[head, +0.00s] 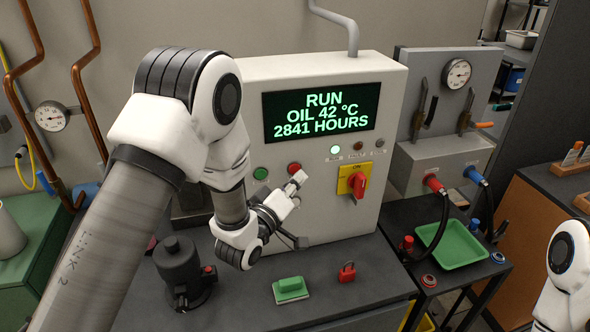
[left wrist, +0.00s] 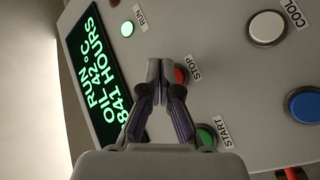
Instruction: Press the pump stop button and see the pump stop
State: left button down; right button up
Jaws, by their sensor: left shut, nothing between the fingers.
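The grey control box (head: 240,100) has a screen (head: 320,112) reading RUN, OIL 42 °C, 2841 HOURS. The run lamp (head: 335,149) glows white-green. The red stop button (head: 295,167) is left of the yellow switch plate, beside the green start button (head: 261,174). My left gripper (head: 299,178) is shut and empty, its tips in front of the panel near the stop button. In the left wrist view, the fingertips (left wrist: 161,70) partly cover the red stop button (left wrist: 181,75), labelled STOP; I cannot tell whether they touch it. My right gripper is out of view.
A red rotary switch (head: 358,184) sits on the panel's yellow plate. On the bench are a dark pump-like unit (head: 180,270), a green block (head: 291,290) and a red padlock (head: 347,272). A green tray (head: 450,245) is on the right stand.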

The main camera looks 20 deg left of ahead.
pick_arm(q)
jog(key=shift+w+a, duration=0.1)
jog(key=shift+w+a, duration=0.15)
jog(key=shift+w, duration=0.05)
jog(key=shift+w+a+r, duration=0.1)
jog(key=shift+w+a, duration=0.1)
jog(key=shift+w, duration=0.15)
dwell(0.8)
jog(key=shift+s+d+b, duration=0.45)
jog(key=shift+s+d, duration=0.05)
jog(key=shift+s, duration=0.2)
jog(key=s+d, duration=0.1)
jog(key=s, duration=0.1)
jog(key=s+d, duration=0.1)
jog(key=s, duration=0.1)
jog(key=shift+d, duration=0.35)
